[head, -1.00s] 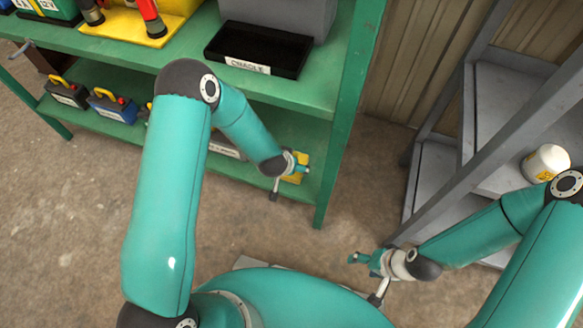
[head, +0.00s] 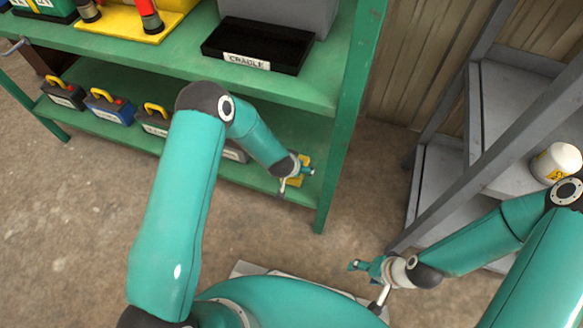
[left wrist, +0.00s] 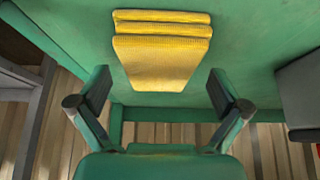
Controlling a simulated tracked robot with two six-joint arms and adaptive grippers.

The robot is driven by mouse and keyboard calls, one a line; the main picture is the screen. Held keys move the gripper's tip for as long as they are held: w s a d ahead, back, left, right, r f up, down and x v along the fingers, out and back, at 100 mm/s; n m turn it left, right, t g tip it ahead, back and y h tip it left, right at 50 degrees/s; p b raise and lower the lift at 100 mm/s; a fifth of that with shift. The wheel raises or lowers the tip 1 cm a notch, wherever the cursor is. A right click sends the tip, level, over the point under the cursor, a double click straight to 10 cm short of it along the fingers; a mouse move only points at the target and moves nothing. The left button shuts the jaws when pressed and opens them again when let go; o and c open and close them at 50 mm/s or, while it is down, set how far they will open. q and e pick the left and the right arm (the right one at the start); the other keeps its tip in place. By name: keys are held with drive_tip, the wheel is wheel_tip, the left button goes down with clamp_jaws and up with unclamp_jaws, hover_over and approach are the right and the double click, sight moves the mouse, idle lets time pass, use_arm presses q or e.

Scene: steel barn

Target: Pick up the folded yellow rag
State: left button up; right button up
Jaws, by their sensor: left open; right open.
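The folded yellow rag (left wrist: 162,55) lies flat on the green lower shelf (left wrist: 230,30), close to the shelf's edge. In the head view the rag (head: 302,165) shows only in part behind my left gripper (head: 303,172). In the left wrist view my left gripper (left wrist: 158,92) is open. Its two fingers stand apart on either side of the rag's near end, with nothing between them touching the rag that I can see. My right gripper (head: 362,266) is open and empty, over the floor at the lower right, away from the rag.
Several battery-like boxes with yellow handles (head: 108,106) stand on the same lower shelf. A black tray labelled CRADLE (head: 256,46) sits on the bench top above.

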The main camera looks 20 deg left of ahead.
use_arm(q)
drive_tip(key=shift+f, duration=0.25)
idle(0.3)
drive_tip(key=c, duration=1.2)
